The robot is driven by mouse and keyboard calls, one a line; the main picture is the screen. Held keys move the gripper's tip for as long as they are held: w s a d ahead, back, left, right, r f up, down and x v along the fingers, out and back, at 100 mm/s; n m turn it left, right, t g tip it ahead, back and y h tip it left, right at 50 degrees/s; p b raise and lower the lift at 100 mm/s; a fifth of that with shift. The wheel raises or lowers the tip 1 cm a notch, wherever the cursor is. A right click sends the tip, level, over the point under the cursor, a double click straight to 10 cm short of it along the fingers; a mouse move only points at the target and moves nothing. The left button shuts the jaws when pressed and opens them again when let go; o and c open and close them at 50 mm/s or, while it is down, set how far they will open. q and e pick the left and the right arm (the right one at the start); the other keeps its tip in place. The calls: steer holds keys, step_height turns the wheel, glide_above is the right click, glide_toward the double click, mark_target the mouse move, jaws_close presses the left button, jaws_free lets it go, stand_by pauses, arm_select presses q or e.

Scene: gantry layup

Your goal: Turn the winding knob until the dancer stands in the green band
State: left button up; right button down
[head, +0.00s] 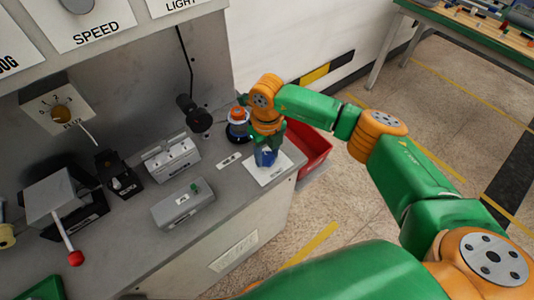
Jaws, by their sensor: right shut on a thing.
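My right gripper (267,143) points down at the bench's right front corner, its fingers shut on a small blue piece (265,157). The blue piece stands on a white square plate (268,173); the fingers hide part of it. I cannot tell from this view whether it is the winding knob. I cannot make out the dancer or a green band. A grey box (183,206) with a small green part on top sits left of the plate.
An orange-topped dark round unit (238,123) stands just behind my right gripper. A red bin (308,146) is to its right. A grey block (171,158), a red-knobbed lever (75,257) and a dial box (60,108) are left.

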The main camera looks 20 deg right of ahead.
mark_target(267, 156)
steer(key=m, duration=0.6)
steer(key=shift+m, duration=0.3)
steer(key=m, duration=0.6)
steer(key=shift+w+r, duration=0.1)
steer(key=shift+m, duration=0.3)
steer(key=shift+c, duration=1.7)
jaws_free()
step_height(267, 156, up, 7)
steer(key=shift+f+b, duration=0.15)
steer(key=shift+b, duration=0.95)
steer(key=shift+r, duration=0.2)
